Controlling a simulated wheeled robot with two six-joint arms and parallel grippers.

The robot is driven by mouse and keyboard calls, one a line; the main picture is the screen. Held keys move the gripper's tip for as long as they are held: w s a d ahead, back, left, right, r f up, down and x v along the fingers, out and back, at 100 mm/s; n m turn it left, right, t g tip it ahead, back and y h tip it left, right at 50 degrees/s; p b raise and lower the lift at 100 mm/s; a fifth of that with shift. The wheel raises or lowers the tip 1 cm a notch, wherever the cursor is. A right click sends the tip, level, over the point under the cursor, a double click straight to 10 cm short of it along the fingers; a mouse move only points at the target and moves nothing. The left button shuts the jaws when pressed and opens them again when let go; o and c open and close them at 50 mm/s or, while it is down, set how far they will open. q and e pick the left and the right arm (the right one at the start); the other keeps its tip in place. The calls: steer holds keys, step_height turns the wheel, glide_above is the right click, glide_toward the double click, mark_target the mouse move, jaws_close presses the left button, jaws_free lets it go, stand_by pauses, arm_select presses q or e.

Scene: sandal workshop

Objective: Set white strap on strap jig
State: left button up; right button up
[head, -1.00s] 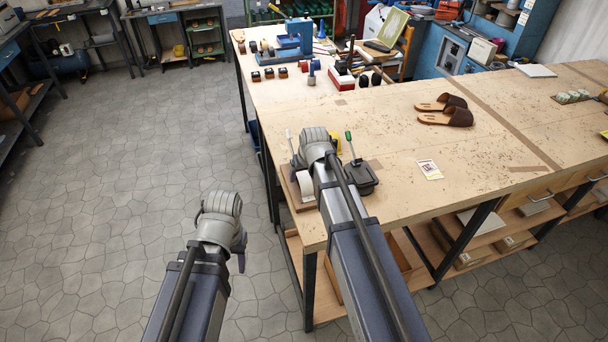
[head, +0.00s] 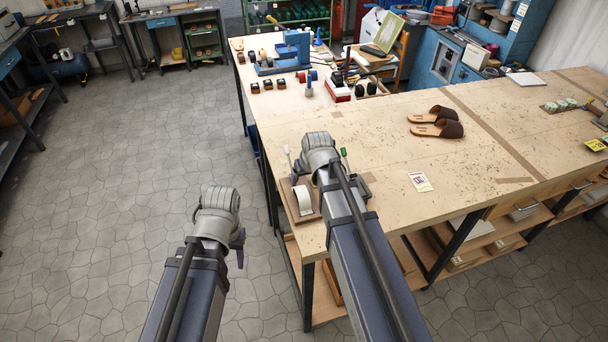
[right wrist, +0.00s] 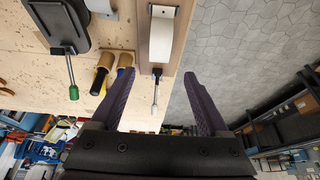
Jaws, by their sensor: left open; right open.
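The strap jig appears to be the wooden base (right wrist: 177,52) near the table edge, carrying a white curved piece (right wrist: 160,42) and a toggle clamp with a pale handle (right wrist: 155,92). I cannot tell whether the white piece is a strap or part of the jig. In the head view the white piece (head: 303,200) shows left of my right arm. My right gripper (right wrist: 158,75) is open and empty, its fingers either side of the clamp handle in the picture.
Beside the jig are a black fixture (right wrist: 58,22) with a green-tipped handle and dark- and yellow-handled tools (right wrist: 101,75). A card (head: 419,181) and brown sandals (head: 436,122) lie on the table (head: 480,190). Floor left of the table is clear.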

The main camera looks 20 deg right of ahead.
steer(key=s+a+n+g, duration=0.1)
steer(key=s+a+g, duration=0.1)
steer(key=s+a, duration=0.4)
steer(key=s+a+n+g+h+p, duration=0.1)
steer(key=s+a, duration=0.6)
steer(key=s, duration=0.7)
steer(key=shift+s+a+r+n+g, duration=0.2)
steer(key=shift+n+g, duration=0.4)
steer(key=shift+g, duration=0.4)
